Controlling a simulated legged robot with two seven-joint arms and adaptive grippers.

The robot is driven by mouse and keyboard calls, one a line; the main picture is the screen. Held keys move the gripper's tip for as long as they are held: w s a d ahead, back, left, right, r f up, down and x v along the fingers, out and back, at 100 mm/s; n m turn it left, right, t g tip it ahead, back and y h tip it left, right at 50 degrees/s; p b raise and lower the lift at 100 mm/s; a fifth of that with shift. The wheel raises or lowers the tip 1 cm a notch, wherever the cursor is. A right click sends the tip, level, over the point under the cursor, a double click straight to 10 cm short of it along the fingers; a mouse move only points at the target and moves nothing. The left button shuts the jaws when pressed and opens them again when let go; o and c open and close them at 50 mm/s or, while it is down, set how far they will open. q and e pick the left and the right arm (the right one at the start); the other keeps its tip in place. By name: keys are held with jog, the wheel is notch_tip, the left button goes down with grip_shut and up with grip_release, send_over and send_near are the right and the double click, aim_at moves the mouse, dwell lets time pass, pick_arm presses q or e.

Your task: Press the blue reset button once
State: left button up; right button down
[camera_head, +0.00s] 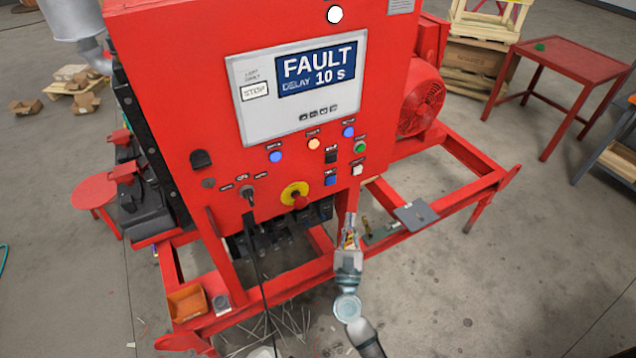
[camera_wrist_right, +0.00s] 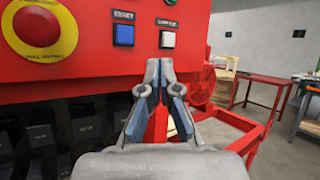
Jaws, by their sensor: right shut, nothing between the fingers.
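The blue reset button (camera_head: 330,180) is a small square on the lower part of the red panel. In the right wrist view the reset button (camera_wrist_right: 123,35) sits under a label reading RESET, up and left of the fingertips. My right gripper (camera_head: 350,217) is shut and empty, below and right of the button, apart from it. In the right wrist view my right gripper (camera_wrist_right: 158,66) has its fingertips together below the white button. My left gripper is not in view.
A white square button (camera_head: 357,170) is right of the blue one, and a red emergency stop (camera_head: 299,200) on yellow is left. A display (camera_head: 316,68) reads FAULT, DELAY 10 s. Red frame rails (camera_head: 440,210) lie below and right. A cable (camera_head: 258,270) hangs from the panel.

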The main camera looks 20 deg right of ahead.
aim_at(331, 180)
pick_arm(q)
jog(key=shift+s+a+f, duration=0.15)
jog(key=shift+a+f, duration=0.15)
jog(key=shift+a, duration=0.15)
pick_arm(e)
jog(key=r+m, duration=0.1)
jog(key=s+r+m+h, duration=0.1)
jog(key=r+m, duration=0.1)
jog(key=r+m+h, duration=0.1)
jog(key=m, duration=0.1)
jog(key=shift+s+d+r+g, duration=0.15)
jog(key=shift+s+r+g, duration=0.1)
jog(key=shift+s+g, duration=0.1)
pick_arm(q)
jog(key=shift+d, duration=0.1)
pick_arm(e)
jog(key=shift+w+d, duration=0.1)
jog(key=shift+d, duration=0.05)
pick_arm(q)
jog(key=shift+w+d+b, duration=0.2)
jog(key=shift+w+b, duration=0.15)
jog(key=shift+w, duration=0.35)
pick_arm(e)
jog(key=w+a, duration=0.1)
jog(key=w, duration=0.7)
jog(key=shift+w, duration=0.3)
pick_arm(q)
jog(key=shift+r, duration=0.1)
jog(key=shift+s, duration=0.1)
